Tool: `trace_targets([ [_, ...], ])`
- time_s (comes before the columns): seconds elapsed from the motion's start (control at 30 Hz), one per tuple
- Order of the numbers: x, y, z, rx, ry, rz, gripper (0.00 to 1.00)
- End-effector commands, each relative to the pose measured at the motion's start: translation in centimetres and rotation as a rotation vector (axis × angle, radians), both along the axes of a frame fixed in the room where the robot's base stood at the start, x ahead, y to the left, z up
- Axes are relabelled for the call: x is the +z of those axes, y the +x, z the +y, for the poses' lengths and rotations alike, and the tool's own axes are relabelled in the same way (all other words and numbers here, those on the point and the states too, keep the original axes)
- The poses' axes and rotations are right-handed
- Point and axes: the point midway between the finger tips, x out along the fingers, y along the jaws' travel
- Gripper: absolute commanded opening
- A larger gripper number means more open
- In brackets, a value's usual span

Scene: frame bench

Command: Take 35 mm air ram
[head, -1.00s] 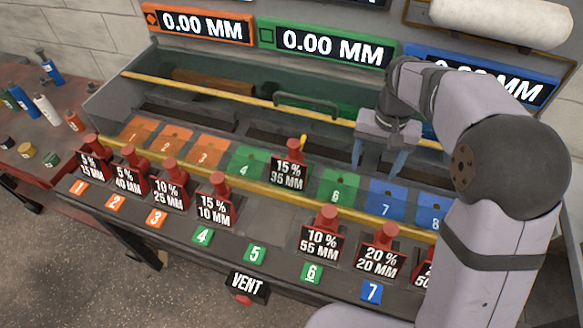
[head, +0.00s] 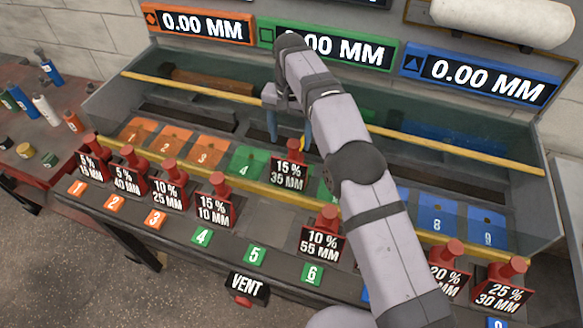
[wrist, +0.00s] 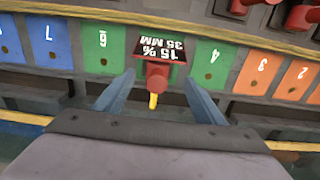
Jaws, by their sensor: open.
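The 35 mm air ram (head: 289,172) is red with a black plate reading 15 % 35 MM. It stands in the back row, at the place between green pads 4 and 6. In the wrist view the ram (wrist: 157,73) appears upside down, with a yellow tip toward me. My gripper (head: 289,137) is over the trough just behind the ram, its blue fingers apart. In the wrist view my gripper's fingers (wrist: 157,92) are open, one on each side of the ram's red body, with visible gaps. I cannot tell their exact height.
Other red rams stand in the front row, such as 15 % 10 MM (head: 213,206) and 10 % 55 MM (head: 323,240). A yellow rail (head: 480,156) crosses the trough. Front place 5 (head: 255,255) is bare. A VENT button (head: 243,300) is at the front.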

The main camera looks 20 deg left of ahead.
Motion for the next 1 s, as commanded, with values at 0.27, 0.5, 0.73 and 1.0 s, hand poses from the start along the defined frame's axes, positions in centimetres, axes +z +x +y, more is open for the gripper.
trace_targets([
  [0.27, -1.9, -0.1, -0.1, 0.000, -0.002, 0.003, 0.64],
  [0.5, -5.2, 0.0, -0.1, 0.000, -0.001, 0.002, 0.64],
  [0.73, -6.7, 0.0, -0.1, 0.000, 0.001, -0.001, 0.64],
  [1.0, -7.5, 0.0, -0.2, 0.000, -0.002, 0.002, 0.64],
])
